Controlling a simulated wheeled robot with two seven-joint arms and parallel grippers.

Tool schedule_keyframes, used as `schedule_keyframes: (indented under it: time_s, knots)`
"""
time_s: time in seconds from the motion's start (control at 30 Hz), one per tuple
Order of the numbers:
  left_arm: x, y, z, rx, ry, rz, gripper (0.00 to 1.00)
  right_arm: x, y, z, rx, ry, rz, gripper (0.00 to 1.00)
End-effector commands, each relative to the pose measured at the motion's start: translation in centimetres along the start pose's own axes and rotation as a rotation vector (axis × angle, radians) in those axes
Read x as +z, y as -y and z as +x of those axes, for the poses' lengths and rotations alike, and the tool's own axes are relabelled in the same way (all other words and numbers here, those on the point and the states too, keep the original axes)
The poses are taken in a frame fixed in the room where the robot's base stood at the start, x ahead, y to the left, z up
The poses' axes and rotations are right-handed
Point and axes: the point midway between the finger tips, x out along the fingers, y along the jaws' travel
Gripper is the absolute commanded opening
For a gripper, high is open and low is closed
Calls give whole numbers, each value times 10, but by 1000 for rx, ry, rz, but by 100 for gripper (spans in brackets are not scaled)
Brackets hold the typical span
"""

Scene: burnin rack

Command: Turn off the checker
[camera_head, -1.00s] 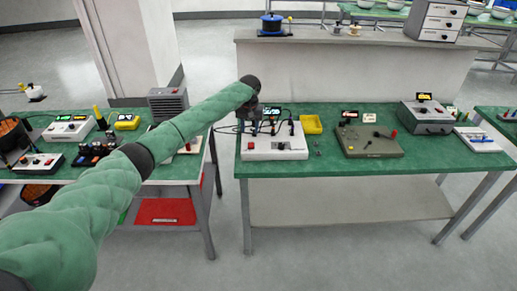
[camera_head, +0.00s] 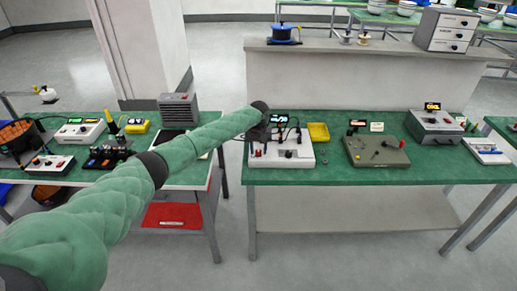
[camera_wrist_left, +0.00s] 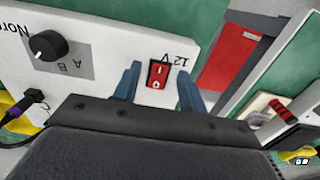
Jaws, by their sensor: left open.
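The checker appears to be the white box (camera_head: 300,158) at the left end of the middle green table. It has a small lit display (camera_head: 279,118) and several cables. In the left wrist view its white face (camera_wrist_left: 100,45) shows a black knob (camera_wrist_left: 48,45) marked A and B, and a red rocker switch (camera_wrist_left: 158,74) beside the label "12 V". My left gripper (camera_wrist_left: 159,69) is open, with its two blue-grey fingers on either side of the red switch. Contact cannot be told. My right gripper is not in view.
A yellow tray (camera_head: 318,133), an olive box (camera_head: 378,153) and a grey box with an orange display (camera_head: 434,126) stand to the right. The left table holds a grey vented box (camera_head: 178,108) and several devices. A gap separates the two tables.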

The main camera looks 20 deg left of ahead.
Motion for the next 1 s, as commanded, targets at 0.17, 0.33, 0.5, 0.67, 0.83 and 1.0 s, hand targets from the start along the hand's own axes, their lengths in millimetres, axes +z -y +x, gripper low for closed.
schedule_keyframes:
  time_s: [0.17,0.33,0.5,0.67,0.83,1.0]
  knots:
    - [0,0,7,0,0,0,42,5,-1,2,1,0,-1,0]
    - [0,0,8,0,0,0,42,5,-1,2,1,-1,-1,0]
    - [0,1,8,0,-1,0,20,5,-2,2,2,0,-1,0]
    - [0,1,8,0,-1,0,0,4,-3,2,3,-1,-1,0]
    - [-2,1,8,-2,25,-3,0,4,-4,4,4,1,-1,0]
    - [-6,0,8,-1,122,-4,0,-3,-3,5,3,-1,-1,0]
